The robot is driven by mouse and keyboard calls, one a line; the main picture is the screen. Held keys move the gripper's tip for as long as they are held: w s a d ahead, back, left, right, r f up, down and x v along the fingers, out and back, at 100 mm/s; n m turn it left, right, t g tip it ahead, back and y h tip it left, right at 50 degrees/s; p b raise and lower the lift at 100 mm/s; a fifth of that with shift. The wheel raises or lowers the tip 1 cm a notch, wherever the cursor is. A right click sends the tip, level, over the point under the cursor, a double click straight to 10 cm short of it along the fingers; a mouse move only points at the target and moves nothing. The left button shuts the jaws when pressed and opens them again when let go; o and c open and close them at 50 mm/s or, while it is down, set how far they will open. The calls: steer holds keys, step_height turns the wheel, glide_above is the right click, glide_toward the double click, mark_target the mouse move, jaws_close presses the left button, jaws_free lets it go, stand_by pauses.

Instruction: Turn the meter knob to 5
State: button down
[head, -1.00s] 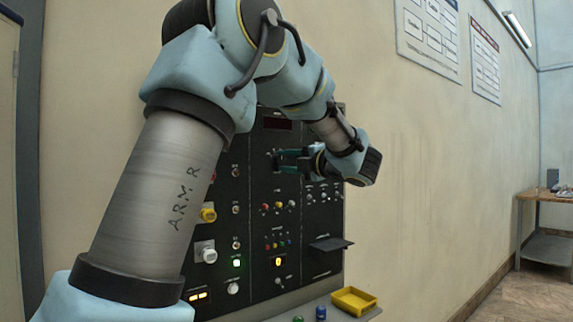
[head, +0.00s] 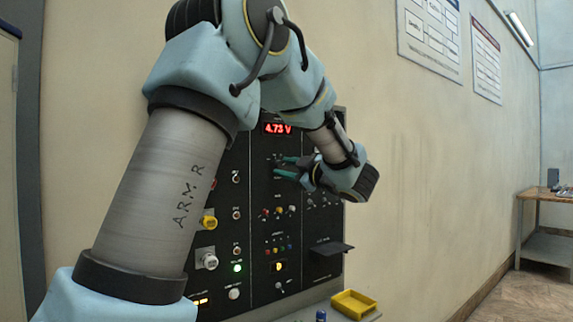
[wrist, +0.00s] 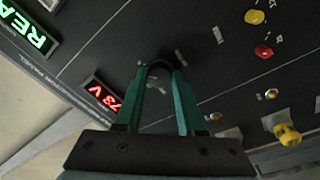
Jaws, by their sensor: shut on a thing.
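The black panel (head: 250,205) stands upright against the wall. Its red display (head: 278,128) is lit and reads 4.73 V. In the wrist view the display (wrist: 103,93) is partly covered by my gripper, with only the end of the reading showing. My gripper (head: 279,167) is at the panel just below the display, with its green fingers reaching to the panel face. In the wrist view my gripper (wrist: 158,72) is shut on the dark round meter knob (wrist: 158,68), one finger on each side. The knob's pointer and scale cannot be read.
Several small coloured knobs sit below the gripper, including a red knob (wrist: 263,51) and a yellow knob (wrist: 254,16). A larger yellow knob (wrist: 288,135) sticks out nearby. A black shelf (head: 330,248) juts from the panel's lower right. A yellow tray (head: 354,303) lies on the ledge below.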

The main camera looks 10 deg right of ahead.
steer(key=shift+m, duration=0.7)
steer(key=shift+f+m+p, duration=0.1)
steer(key=shift+m+p, duration=0.2)
steer(key=c, duration=0.5)
jaws_free()
steer(key=shift+s, duration=0.1)
steer(key=b+v, duration=0.3)
steer(key=v, duration=0.7)
steer(key=shift+s+d, duration=0.1)
steer(key=shift+s, duration=0.2)
